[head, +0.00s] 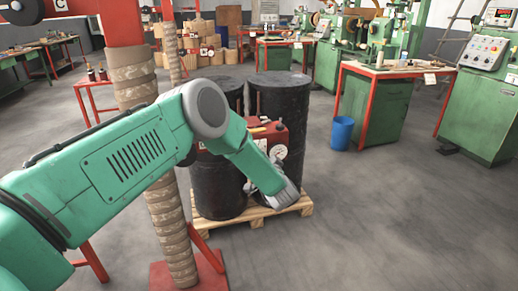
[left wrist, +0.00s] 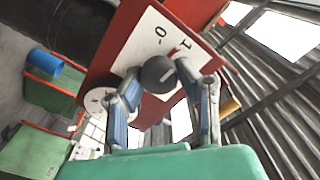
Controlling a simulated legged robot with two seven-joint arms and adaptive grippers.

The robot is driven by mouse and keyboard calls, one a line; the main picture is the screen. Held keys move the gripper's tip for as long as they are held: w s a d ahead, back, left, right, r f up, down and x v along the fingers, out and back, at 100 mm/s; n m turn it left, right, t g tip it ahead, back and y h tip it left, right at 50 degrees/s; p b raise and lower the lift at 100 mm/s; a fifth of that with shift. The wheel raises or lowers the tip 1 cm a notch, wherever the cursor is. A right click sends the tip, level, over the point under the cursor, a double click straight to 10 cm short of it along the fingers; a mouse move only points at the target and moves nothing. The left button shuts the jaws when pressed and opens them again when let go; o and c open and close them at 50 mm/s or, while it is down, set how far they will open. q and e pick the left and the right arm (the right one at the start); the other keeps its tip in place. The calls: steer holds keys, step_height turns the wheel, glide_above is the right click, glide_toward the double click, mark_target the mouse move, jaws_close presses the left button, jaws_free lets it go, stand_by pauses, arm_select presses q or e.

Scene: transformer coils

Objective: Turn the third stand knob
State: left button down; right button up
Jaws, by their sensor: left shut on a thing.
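A round black knob (left wrist: 157,77) sits on a white panel (left wrist: 150,38) marked 0 and 1, with a small red pointer beside it, in the left wrist view. The panel is on a red box (left wrist: 97,62), which also shows in the head view (head: 262,131) between dark drums. My left gripper (left wrist: 158,70) has one finger on each side of the knob and is shut on it. In the head view my left gripper (head: 278,186) is beside the red box, and the knob is hidden there. My right gripper is in neither view.
A round white gauge (head: 279,152) is on the red box. Black drums (head: 283,95) stand on a wooden pallet (head: 257,214). A wrapped column (head: 171,225) on a red base stands in front. A blue bin (head: 342,133) is at the right. The floor at front right is clear.

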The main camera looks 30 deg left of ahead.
arm_select(q)
steer(key=shift+d+m, duration=0.1)
steer(key=shift+m, duration=0.6)
steer(key=shift+f+m+p, duration=0.15)
steer(key=shift+m+p, duration=0.15)
steer(key=shift+p, duration=0.05)
steer(key=c, duration=1.5)
jaws_free()
steer(key=shift+w, duration=0.1)
steer(key=v, duration=1.2)
